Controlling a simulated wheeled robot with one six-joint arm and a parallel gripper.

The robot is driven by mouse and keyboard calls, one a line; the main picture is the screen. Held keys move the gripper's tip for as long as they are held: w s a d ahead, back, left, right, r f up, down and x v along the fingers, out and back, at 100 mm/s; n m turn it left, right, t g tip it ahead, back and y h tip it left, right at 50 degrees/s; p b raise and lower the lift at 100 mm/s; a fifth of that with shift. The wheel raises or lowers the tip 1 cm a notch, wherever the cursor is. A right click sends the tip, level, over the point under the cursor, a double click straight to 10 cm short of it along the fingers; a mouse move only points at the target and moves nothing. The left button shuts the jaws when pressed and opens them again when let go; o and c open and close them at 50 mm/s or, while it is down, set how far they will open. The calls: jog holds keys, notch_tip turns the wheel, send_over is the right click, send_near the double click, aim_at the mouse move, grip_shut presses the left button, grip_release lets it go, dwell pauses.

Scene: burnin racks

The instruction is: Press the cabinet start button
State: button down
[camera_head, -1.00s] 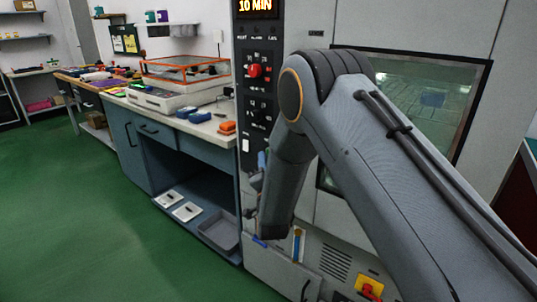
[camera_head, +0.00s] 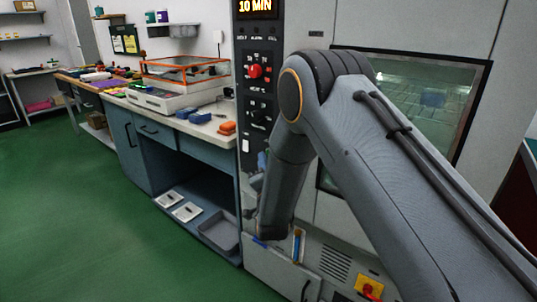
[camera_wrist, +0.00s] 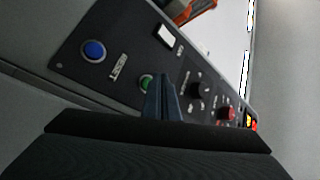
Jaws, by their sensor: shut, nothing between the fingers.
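The cabinet's dark control panel (camera_head: 257,95) runs up the left edge of the cabinet front in the head view. In the wrist view the panel (camera_wrist: 130,35) crosses at a slant. A green button (camera_wrist: 146,82) sits there, partly hidden by my gripper (camera_wrist: 162,82). In the head view my arm hides most of the gripper.
A white rectangular switch (camera_wrist: 165,36), a black knob (camera_wrist: 197,90) and a red knob (camera_wrist: 226,113) are also on the panel. The cabinet window (camera_head: 430,95) is behind my arm. A workbench (camera_head: 205,128) stands left of the cabinet. The green floor at left is clear.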

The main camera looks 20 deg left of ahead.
jog(key=shift+w, duration=0.1)
dwell(0.7)
jog(key=shift+w+d, duration=0.15)
jog(key=shift+w, duration=0.15)
jog(key=shift+w+d+b, duration=0.1)
jog(key=shift+w+b, duration=0.15)
jog(key=shift+b, duration=0.05)
dwell(0.6)
jog(key=shift+w+d+r, duration=0.15)
jog(key=shift+w+d, duration=0.15)
jog(key=shift+w, duration=0.15)
dwell(0.6)
jog(key=shift+s, duration=0.2)
jog(key=shift+s+f, duration=0.2)
jog(key=shift+s, duration=0.3)
jog(key=shift+s+f, duration=0.1)
jog(key=shift+s, duration=0.05)
